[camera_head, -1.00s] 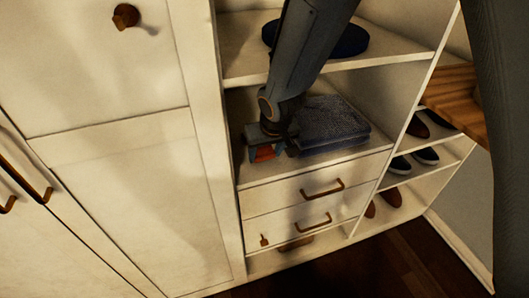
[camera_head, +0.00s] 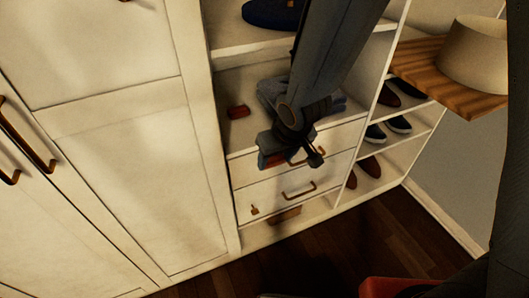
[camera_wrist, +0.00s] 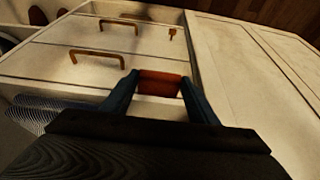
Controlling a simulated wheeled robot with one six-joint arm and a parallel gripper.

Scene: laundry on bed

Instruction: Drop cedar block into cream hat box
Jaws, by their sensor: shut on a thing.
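A reddish-brown block, seemingly the cedar block (camera_wrist: 160,84), is between the two fingers of my gripper (camera_wrist: 158,92) in the wrist view. In the head view my gripper (camera_head: 283,158) holds the block (camera_head: 268,161) in front of the upper drawer, just outside the open compartment.
A similar reddish block (camera_head: 238,112) lies in the compartment beside folded grey cloth (camera_head: 272,92). A dark blue hat (camera_head: 270,14) is on the shelf above. Shoes (camera_head: 387,130) fill shelves between my gripper and the wooden top (camera_head: 425,72). Dark floor (camera_head: 330,240) lies open below.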

